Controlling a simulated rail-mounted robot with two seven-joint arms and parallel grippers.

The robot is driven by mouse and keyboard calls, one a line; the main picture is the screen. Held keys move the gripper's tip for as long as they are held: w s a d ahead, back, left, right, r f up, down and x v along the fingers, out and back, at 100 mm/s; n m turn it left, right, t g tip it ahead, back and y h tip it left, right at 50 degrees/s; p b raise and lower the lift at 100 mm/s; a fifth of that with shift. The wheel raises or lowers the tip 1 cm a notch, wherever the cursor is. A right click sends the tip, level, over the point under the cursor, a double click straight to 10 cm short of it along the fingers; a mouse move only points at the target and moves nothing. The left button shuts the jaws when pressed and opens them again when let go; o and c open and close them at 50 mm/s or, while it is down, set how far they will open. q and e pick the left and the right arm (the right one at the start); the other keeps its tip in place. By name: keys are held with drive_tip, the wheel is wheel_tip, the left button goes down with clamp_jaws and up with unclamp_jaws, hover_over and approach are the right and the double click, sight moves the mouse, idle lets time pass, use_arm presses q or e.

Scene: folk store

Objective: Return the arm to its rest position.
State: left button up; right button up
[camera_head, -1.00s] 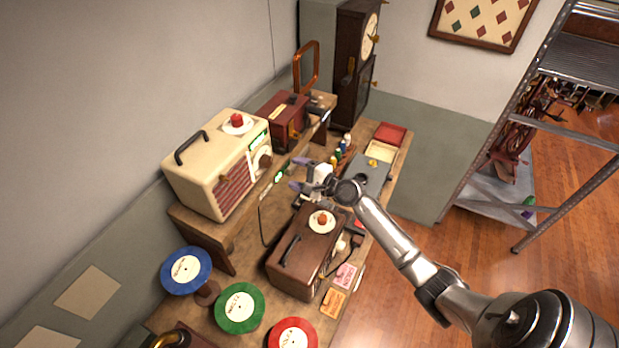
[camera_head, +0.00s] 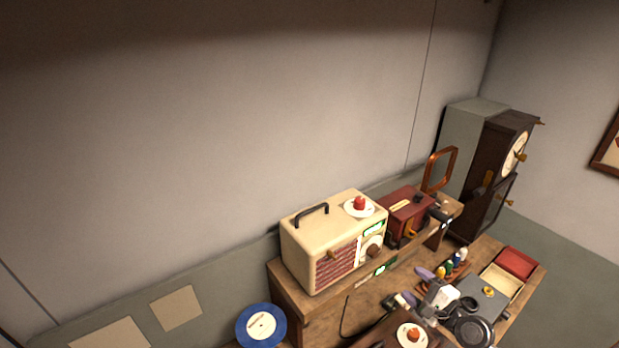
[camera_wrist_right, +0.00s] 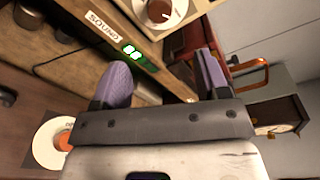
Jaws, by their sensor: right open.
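My right gripper (camera_head: 414,287) is at the lower right of the head view, above the workbench and in front of the raised shelf. Its two purple fingers stand apart with nothing between them, as the right wrist view also shows (camera_wrist_right: 163,72). A brown wooden box (camera_head: 385,333), partly cut off by the lower edge, lies below the gripper and carries a white plate with a red item (camera_head: 412,335). My left gripper is in no frame.
A cream radio (camera_head: 318,250) and a dark red box (camera_head: 408,213) stand on the raised shelf. A tall clock (camera_head: 490,185) stands at the back right. Small bottles (camera_head: 450,266), a red tray (camera_head: 516,262) and a blue record (camera_head: 261,326) are nearby.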

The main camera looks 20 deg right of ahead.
drive_tip(key=s+a+f+n+g+h+p, duration=0.1)
drive_tip(key=s+a+f+n+g+p, duration=0.1)
drive_tip(key=s+a+n+g, duration=0.2)
drive_tip(key=s+a+f+n+g+h+p, duration=0.1)
drive_tip(key=s+a+n+g, duration=0.3)
drive_tip(key=s+a+n, duration=0.6)
drive_tip(key=s+a+f+n+g+h+p, duration=0.1)
drive_tip(key=s+a+n+g, duration=0.4)
drive_tip(key=s, duration=1.2)
drive_tip(key=a+f+n+p, duration=0.1)
drive_tip(key=a+f+n, duration=0.1)
drive_tip(key=a+n, duration=0.1)
drive_tip(key=shift+s+f+n+p, duration=0.25)
drive_tip(key=shift+f+n+p, duration=0.15)
drive_tip(key=shift+n, duration=0.1)
